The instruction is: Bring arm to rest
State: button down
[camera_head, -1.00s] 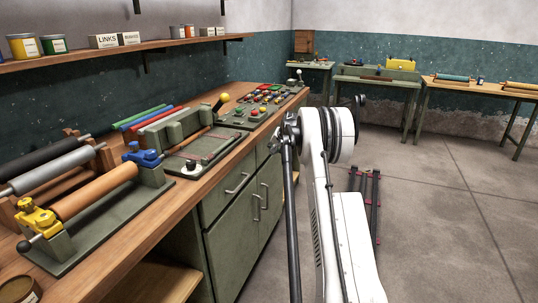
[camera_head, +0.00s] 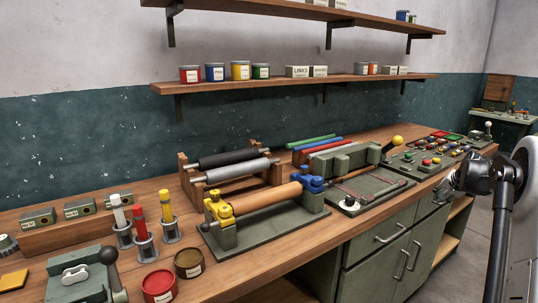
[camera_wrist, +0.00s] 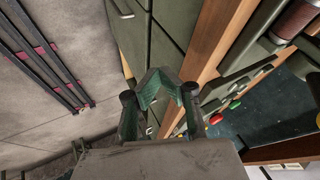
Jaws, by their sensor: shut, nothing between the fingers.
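My gripper (camera_wrist: 160,85) shows in the wrist view with its two greenish fingers brought together and nothing between them. It hangs clear of the bench, with the green cabinet front (camera_wrist: 150,35) and the wooden bench edge (camera_wrist: 213,55) beyond it. In the head view my white and black arm stands at the right edge, in front of the bench's far end. I cannot make out the fingertips in that view.
The wooden workbench (camera_head: 275,262) carries a roller stand with an orange-brown roller (camera_head: 265,198), paint cans (camera_head: 158,285) and a green tray (camera_head: 372,187). Shelves (camera_head: 290,82) hang above. Dark rails with red parts (camera_wrist: 45,55) lie on the floor.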

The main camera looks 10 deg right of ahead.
jog(key=s+a+r+n, duration=0.1)
jog(key=s+a+r, duration=0.2)
jog(key=a+r, duration=0.35)
jog(key=s+a+r+n, duration=0.1)
jog(key=s+a+r, duration=0.15)
jog(key=a, duration=0.75)
jog(key=s+a+r+n, duration=0.25)
jog(key=a+r, duration=0.25)
jog(key=a, duration=0.4)
jog(key=s+a+r+n+y+p, duration=0.1)
jog(key=s+a+r+n, duration=0.15)
jog(key=s+a, duration=1.1)
jog(key=s+a+f+n, duration=0.1)
jog(key=s+a+f, duration=0.3)
jog(key=s+a, duration=0.3)
jog(key=s+a+f+n, duration=0.2)
jog(key=s+a, duration=0.4)
jog(key=s, duration=0.9)
jog(key=shift+a+f+n+p, duration=0.3)
jog(key=shift+a+f+p, duration=0.1)
jog(key=shift+f, duration=0.5)
